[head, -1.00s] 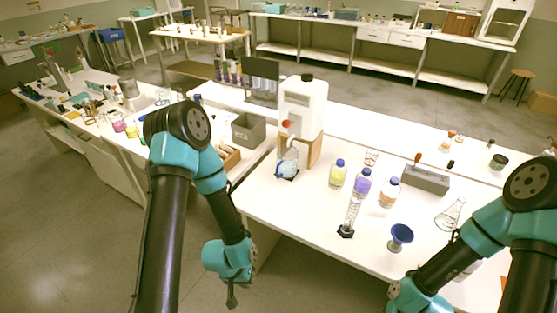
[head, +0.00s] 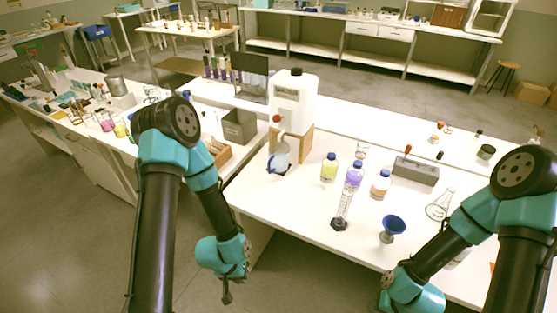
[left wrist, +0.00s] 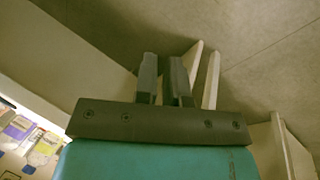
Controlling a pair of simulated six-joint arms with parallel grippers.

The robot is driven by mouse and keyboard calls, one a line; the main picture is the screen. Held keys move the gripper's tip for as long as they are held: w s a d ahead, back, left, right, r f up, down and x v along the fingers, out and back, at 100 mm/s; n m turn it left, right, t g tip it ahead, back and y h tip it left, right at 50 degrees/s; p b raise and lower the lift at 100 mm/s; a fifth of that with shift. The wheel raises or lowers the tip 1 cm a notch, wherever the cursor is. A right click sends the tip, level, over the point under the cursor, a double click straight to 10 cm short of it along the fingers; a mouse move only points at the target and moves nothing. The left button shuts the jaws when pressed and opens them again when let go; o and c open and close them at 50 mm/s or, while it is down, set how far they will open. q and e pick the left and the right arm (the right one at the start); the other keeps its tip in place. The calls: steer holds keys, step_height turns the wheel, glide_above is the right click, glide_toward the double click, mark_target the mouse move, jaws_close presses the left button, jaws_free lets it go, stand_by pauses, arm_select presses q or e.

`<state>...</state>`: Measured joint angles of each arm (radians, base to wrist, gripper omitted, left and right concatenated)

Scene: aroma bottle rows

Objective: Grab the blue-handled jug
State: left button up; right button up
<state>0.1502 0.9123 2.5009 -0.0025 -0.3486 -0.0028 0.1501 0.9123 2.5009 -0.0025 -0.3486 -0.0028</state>
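The jug (head: 279,157) is clear with a blue handle on its left side. It stands upright on the white bench, at the front of the large white dispenser (head: 294,97), below its red-capped spout. My left gripper (head: 227,292) hangs low over the floor, in front of the bench and well apart from the jug. In the left wrist view its two dark fingers (left wrist: 163,80) are close together with a narrow gap and nothing between them. The jug cannot be made out in that view. My right gripper is cut off below the head view.
A graduated cylinder (head: 342,209) and a blue funnel (head: 391,228) are nearer the front. A grey bin (head: 239,127) stands left. The bench's front-left surface is clear.

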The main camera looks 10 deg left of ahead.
arm_select(q)
steer(key=o, duration=1.2)
